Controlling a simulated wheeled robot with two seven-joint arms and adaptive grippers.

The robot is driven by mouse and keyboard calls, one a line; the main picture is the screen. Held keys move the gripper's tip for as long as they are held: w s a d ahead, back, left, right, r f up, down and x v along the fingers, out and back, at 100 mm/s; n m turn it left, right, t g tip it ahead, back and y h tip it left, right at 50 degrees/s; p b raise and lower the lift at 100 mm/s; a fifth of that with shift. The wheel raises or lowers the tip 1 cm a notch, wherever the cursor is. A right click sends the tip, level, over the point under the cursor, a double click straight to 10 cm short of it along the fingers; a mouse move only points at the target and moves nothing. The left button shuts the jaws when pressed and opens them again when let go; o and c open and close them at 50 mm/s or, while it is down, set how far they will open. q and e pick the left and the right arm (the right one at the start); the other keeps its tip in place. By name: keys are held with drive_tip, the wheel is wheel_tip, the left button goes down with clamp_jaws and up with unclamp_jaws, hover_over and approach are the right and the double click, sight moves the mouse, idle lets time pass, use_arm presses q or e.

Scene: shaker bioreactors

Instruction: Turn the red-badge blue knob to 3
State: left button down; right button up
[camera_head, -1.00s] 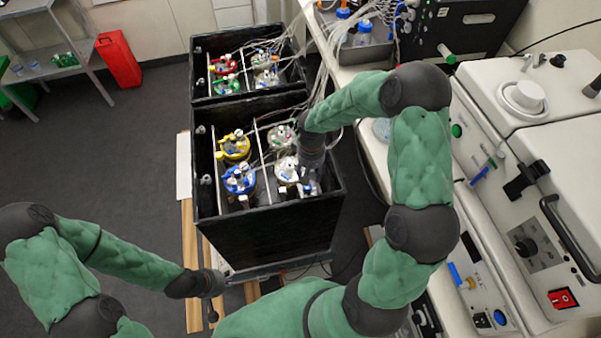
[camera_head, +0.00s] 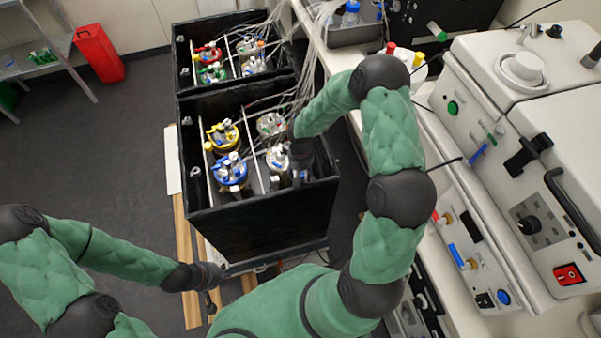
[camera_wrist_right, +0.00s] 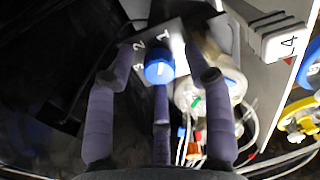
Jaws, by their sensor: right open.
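A blue knob (camera_wrist_right: 159,66) sits on a grey plate marked 1, 2 and 3 in the right wrist view. My right gripper (camera_wrist_right: 158,82) is open, with its dark fingers spread to either side of the knob and one below it in the picture. I cannot tell whether any finger touches it. The knob's pointer is too small to read surely, and no red badge is clear. In the head view my right gripper (camera_head: 303,160) reaches into the front black box and its tips are hidden. My left gripper (camera_head: 213,276) is low in front of the box, away from the knob.
The front black box (camera_head: 265,222) holds several vessels with blue, yellow and white tops, including the blue-topped vessel (camera_head: 230,172). Tubes run over its rear wall. A second black box (camera_head: 210,90) stands behind. A bench with white machines (camera_head: 530,150) lies right.

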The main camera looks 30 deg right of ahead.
drive_tip(key=shift+f, duration=0.1)
clamp_jaws()
